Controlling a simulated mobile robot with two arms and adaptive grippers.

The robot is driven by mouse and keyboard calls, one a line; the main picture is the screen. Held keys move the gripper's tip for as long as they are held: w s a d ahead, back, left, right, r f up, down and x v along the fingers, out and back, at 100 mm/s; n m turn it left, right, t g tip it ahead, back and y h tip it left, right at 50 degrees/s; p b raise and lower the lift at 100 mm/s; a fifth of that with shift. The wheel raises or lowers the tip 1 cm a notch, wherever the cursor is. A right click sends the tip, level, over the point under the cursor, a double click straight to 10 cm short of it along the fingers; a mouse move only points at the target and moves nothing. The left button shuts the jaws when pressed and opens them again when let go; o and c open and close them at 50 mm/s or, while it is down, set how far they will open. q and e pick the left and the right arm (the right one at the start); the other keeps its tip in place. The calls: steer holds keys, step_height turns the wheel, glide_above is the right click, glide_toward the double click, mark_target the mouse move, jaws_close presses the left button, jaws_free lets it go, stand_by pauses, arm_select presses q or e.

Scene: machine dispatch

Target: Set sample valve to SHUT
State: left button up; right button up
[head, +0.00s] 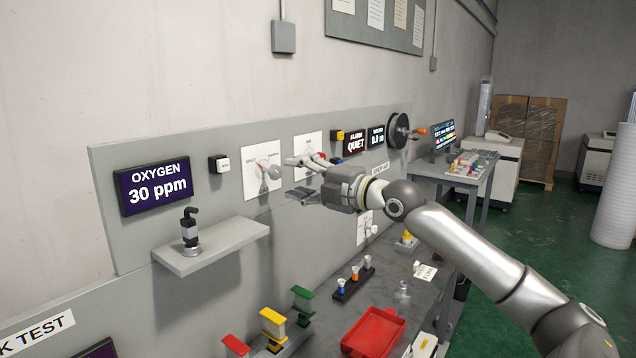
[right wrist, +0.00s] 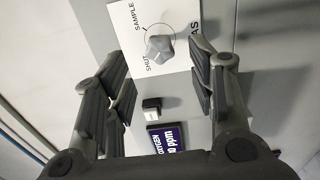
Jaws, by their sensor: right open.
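The sample valve is a grey lobed knob (head: 271,172) on a white plate (head: 250,180) on the grey wall panel. In the right wrist view, the knob (right wrist: 160,45) sits on its plate (right wrist: 184,14) with the labels SAMPLE, SHUT and one partly hidden, ending in "AS". I cannot tell which label the knob points to. My right gripper (head: 299,176) is open and empty, just right of the knob in the head view. In the right wrist view, its fingers (right wrist: 160,78) are spread to either side of the knob, apart from it. My left gripper is not in view.
An OXYGEN display (head: 154,188) reading 30 ppm and a small white button box (head: 219,163) are left of the valve. A grey shelf (head: 222,246) with a black fitting (head: 190,230) juts out below. Another white plate (head: 305,143) is partly behind my gripper. A red tray (head: 374,332) lies on the bench.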

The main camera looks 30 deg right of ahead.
steer(key=shift+v, duration=2.5)
steer(key=shift+s+f, duration=0.1)
